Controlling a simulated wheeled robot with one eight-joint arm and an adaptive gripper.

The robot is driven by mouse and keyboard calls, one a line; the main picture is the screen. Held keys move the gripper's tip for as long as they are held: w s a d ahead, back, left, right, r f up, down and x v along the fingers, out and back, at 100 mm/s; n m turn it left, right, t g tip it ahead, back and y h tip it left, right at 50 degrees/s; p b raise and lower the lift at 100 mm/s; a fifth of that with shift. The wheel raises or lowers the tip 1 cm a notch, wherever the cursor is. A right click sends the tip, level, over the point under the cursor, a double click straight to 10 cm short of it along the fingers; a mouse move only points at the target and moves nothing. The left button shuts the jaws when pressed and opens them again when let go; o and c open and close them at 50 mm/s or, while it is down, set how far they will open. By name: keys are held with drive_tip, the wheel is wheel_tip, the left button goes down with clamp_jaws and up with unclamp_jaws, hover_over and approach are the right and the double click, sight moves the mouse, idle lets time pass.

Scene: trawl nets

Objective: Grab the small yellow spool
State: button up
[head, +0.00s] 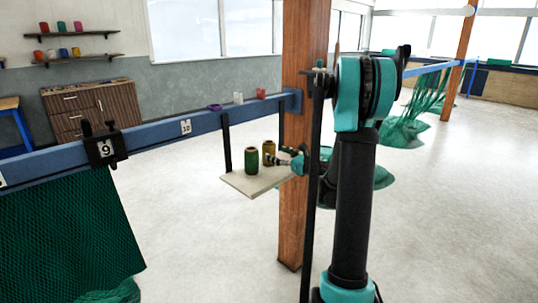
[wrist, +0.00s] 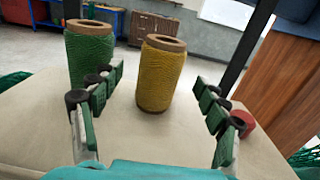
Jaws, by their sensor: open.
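The small yellow spool (wrist: 160,74) stands upright on a pale hanging shelf (wrist: 230,163). In the wrist view it is between and just beyond the open fingers of my gripper (wrist: 158,100), with no finger touching it. In the head view the yellow spool (head: 268,152) stands at the back of the shelf (head: 245,184), and my gripper (head: 286,160) reaches it from the right. A green spool (wrist: 90,55) stands upright left of the yellow one, close to my left finger. It also shows in the head view (head: 251,161).
A small red object (wrist: 243,122) lies beside my right finger. Dark straps (head: 226,143) hang the shelf from a blue beam (head: 205,121). A wooden post (head: 293,215) stands just right of the shelf. Green netting (head: 70,235) hangs at the left.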

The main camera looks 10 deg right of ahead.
sight(274, 151)
drive_tip(key=shift+x, duration=2.7)
drive_tip(key=shift+c, duration=0.3)
drive_tip(key=c, duration=1.3)
drive_tip(key=shift+r, duration=0.1)
